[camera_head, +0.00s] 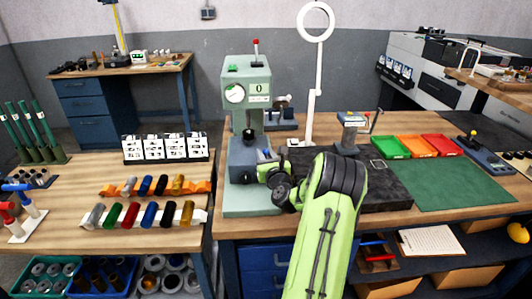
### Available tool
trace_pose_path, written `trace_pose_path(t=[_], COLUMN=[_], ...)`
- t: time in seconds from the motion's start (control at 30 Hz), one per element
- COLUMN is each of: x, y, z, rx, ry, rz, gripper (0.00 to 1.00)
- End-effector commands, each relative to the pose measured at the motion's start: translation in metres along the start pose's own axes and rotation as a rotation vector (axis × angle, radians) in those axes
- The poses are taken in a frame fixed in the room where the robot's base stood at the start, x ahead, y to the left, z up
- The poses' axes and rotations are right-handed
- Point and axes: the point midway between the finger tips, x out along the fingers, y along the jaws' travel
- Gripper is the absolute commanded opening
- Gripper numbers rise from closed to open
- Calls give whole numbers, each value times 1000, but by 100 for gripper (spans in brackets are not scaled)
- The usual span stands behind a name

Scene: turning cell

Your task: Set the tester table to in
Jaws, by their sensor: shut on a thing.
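The tester (240,100) is a pale green upright machine with a round dial, a small display reading 0 and a red-topped lever. A dark blue-grey block (243,152), which looks like its table, sits low at the front, above the pale green base (255,204). My green and black arm reaches in from the bottom right. My gripper (264,168) is at the right side of this block, shut on a small part there that looks like the table's handle. The fingers and wrist hide that part and the contact. I cannot tell how far in the table stands.
A dark stone plate (385,190) lies right of the tester, partly behind my arm. A white ring lamp (316,22) stands behind. Coloured trays (428,146) and a green mat (465,184) are further right. Racks of coloured cylinders (145,215) fill the left bench.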

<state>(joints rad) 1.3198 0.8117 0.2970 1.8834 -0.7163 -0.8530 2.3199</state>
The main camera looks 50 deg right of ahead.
Motion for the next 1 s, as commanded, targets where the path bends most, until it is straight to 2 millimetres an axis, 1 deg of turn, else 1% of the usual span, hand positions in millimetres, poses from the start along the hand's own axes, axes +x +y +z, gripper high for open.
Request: trace_pose_path(t=[0.03, 0.2, 0.23, 0.3, 0.33, 0.57, 0.67, 0.77, 1.0], x=[1, 1, 1, 1, 1, 0, -5, -23, -91], y=[-1, -1, -1, -1, -1, 0, -1, -2, -2], z=[4, 5, 5, 5, 5, 3, 2, 0, -4], rx=[-2, -2, -2, -2, -1, -1, -1, 0, 1], ry=[-13, -17, -17, -16, -15, -11, -9, -7, -7], rz=[-3, -4, -4, -3, -3, -2, -3, -4, -8], gripper=[0, 0, 31, 42, 45, 45, 45, 45, 45])
